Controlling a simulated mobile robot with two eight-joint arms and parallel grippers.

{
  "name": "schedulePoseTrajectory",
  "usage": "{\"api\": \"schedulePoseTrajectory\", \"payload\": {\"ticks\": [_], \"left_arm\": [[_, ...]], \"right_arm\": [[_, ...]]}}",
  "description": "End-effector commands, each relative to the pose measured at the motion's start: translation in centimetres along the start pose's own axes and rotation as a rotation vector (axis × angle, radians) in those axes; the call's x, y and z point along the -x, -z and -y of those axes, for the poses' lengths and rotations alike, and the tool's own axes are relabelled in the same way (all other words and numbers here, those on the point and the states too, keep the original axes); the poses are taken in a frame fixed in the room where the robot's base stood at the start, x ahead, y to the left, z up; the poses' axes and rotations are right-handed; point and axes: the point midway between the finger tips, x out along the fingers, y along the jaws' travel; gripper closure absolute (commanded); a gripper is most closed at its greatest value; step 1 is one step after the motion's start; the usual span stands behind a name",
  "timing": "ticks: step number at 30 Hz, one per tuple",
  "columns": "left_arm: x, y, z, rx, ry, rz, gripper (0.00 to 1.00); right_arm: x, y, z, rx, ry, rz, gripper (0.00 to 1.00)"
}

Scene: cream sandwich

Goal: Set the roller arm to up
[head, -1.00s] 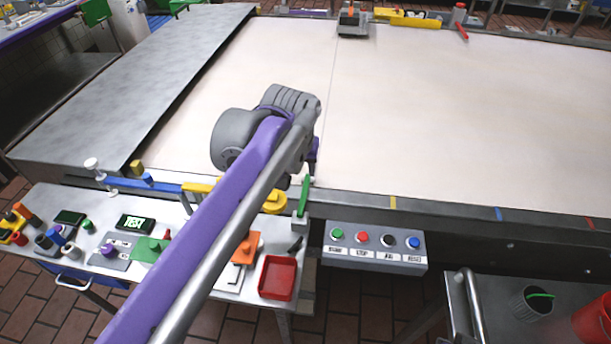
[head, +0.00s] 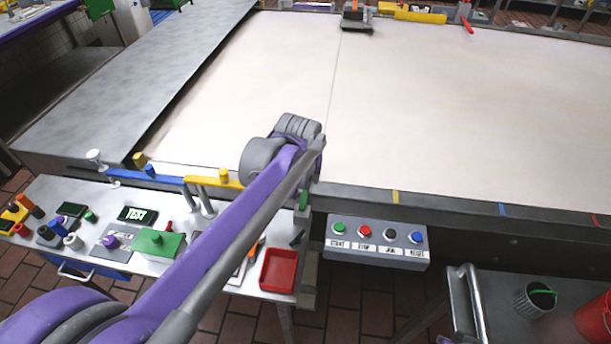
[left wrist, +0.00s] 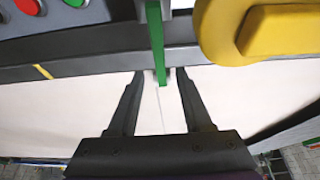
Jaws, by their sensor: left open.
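A green bar (left wrist: 156,40), which looks like the roller arm's lever, runs down into the left wrist view. Its lower end lies between the fingertips of my left gripper (left wrist: 160,74), which is open. I cannot tell whether a finger touches the bar. In the head view only a small green piece (head: 303,200) shows at the conveyor's near edge, beside my left wrist. My forearm and wrist hide the gripper's fingers and most of the lever there. My right gripper is not in view.
A yellow rounded part (left wrist: 235,30) is close to the right of the bar. A button box (head: 376,243) hangs on the conveyor's front edge. A side table with a red tray (head: 278,269) stands below my arm. The pale conveyor belt (head: 450,110) is clear nearby.

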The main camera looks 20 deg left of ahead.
Motion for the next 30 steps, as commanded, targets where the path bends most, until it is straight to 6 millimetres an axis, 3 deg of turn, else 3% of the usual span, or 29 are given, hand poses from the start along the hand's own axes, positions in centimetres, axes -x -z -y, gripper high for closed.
{"api": "schedulePoseTrajectory", "payload": {"ticks": [1, 8, 30], "left_arm": [[0.01, 0.00, 0.00, 0.000, 0.000, 0.000, 0.59], [0.02, 0.00, 0.00, 0.000, 0.000, 0.000, 1.00], [0.03, 0.00, 0.00, 0.000, 0.000, 0.000, 1.00]], "right_arm": [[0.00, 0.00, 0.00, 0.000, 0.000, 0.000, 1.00], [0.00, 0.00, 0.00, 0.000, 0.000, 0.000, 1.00], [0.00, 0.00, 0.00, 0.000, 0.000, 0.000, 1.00]]}}
